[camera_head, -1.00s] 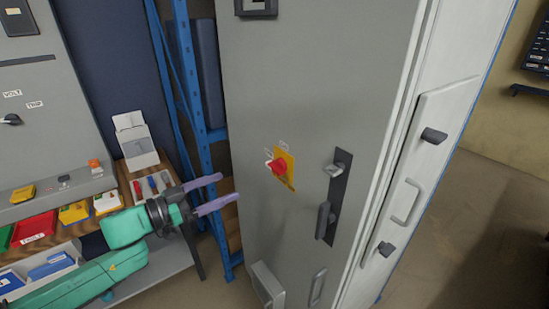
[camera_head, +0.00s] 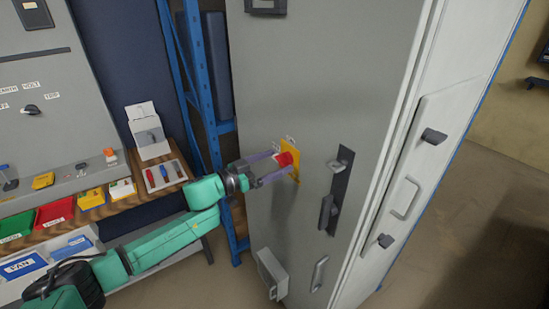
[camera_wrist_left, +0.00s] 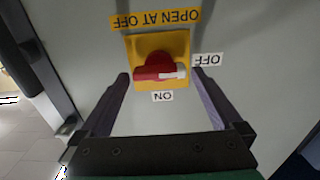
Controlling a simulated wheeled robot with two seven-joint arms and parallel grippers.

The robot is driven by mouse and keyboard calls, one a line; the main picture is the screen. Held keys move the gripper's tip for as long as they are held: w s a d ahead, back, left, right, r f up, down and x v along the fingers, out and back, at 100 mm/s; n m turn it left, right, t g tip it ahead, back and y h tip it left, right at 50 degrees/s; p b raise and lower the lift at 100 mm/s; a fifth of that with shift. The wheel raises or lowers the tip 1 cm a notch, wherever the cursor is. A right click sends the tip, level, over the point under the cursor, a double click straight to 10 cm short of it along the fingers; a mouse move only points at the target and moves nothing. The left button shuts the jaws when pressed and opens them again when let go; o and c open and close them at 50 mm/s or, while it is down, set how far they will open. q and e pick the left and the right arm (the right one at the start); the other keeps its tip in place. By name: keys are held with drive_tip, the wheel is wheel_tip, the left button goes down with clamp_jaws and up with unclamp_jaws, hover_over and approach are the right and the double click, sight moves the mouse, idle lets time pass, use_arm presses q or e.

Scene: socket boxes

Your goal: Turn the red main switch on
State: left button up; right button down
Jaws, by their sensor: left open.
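The red main switch (camera_head: 284,159) sits on a yellow plate (camera_head: 294,174) on the grey cabinet door. In the left wrist view the red switch (camera_wrist_left: 153,72) lies crosswise, its white-marked end pointing right to the OFF label (camera_wrist_left: 208,60). The ON label (camera_wrist_left: 162,97) is below it in that view. My left gripper (camera_head: 279,167) is open, its two fingers at the switch. In the left wrist view the fingers (camera_wrist_left: 161,76) stand on either side of the handle; I cannot tell whether they touch it. My right gripper is not in view.
A dark door handle (camera_head: 333,192) is right of the switch on the cabinet (camera_head: 310,80). A small grey box (camera_head: 272,272) juts out low on the door. A blue rack post (camera_head: 205,100) and a workbench with colored bins (camera_head: 55,212) are at left.

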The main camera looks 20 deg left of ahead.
use_arm(q)
drive_tip(key=shift+w, duration=0.1)
drive_tip(key=c, duration=1.2)
drive_tip(key=shift+o, duration=0.2)
